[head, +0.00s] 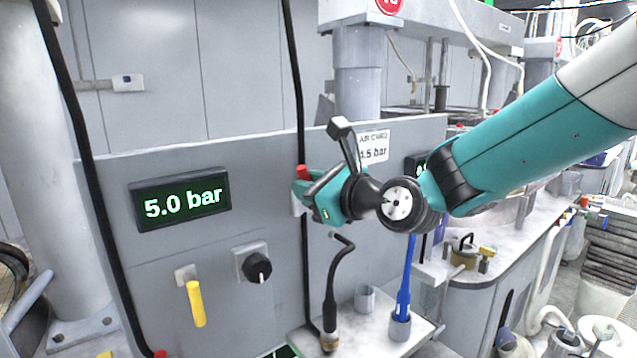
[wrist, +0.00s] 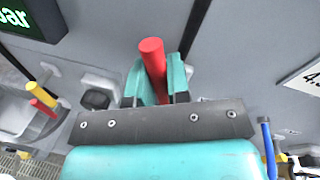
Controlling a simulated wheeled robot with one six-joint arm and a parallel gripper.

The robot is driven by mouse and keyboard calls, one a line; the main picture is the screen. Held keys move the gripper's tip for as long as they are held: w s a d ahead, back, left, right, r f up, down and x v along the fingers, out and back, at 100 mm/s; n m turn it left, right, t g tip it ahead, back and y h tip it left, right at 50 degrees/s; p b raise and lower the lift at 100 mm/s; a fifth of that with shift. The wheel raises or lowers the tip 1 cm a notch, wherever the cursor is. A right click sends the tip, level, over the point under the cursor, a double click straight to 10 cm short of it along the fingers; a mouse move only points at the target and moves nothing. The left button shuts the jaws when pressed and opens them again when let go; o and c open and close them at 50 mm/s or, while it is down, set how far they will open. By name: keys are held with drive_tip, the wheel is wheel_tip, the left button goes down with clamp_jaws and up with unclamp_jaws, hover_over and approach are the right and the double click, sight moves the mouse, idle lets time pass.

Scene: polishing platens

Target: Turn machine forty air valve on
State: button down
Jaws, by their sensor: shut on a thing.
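My gripper (head: 306,190) is at the grey panel in the middle of the head view, shut on a red handle (head: 302,171). In the wrist view, the red handle (wrist: 153,58) stands between the two teal fingers of my gripper (wrist: 160,82), its round end sticking out past them. The fingers hide the handle's lower part and its mounting. The head view shows a placard (head: 373,148) reading 4.5 bar right of my gripper. A red round sign (head: 389,4) is cut off at the top edge, so its number is not fully readable.
Left on the panel are a 5.0 bar display (head: 181,201), a yellow handle (head: 195,303) hanging down and a black knob (head: 257,267). Black cables run down the panel. Below my gripper, a shelf holds a black hose wand (head: 331,300) and a blue brush (head: 404,290).

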drive_tip(key=shift+w+d+r+m+t+y+p, duration=0.1)
drive_tip(key=shift+w+d+r+m+p, duration=0.2)
drive_tip(key=shift+m, duration=0.35)
drive_tip(key=shift+w+d+r+m+t+y+p, duration=0.1)
drive_tip(key=shift+d+r+m+p, duration=0.1)
drive_tip(key=shift+m+p, duration=0.35)
drive_tip(key=shift+w+d+r+m+t+y+p, duration=0.1)
drive_tip(key=shift+w+d+r+m+p, duration=0.15)
drive_tip(key=shift+m, duration=0.55)
drive_tip(key=c, duration=1.2)
unclamp_jaws()
drive_tip(key=shift+s+d, duration=0.1)
drive_tip(key=shift+o, duration=0.5)
drive_tip(key=shift+f, duration=0.25)
drive_tip(key=b+v, duration=0.7)
drive_tip(key=v, duration=1)
drive_tip(key=shift+s+d, duration=0.25)
drive_tip(key=shift+d, duration=0.05)
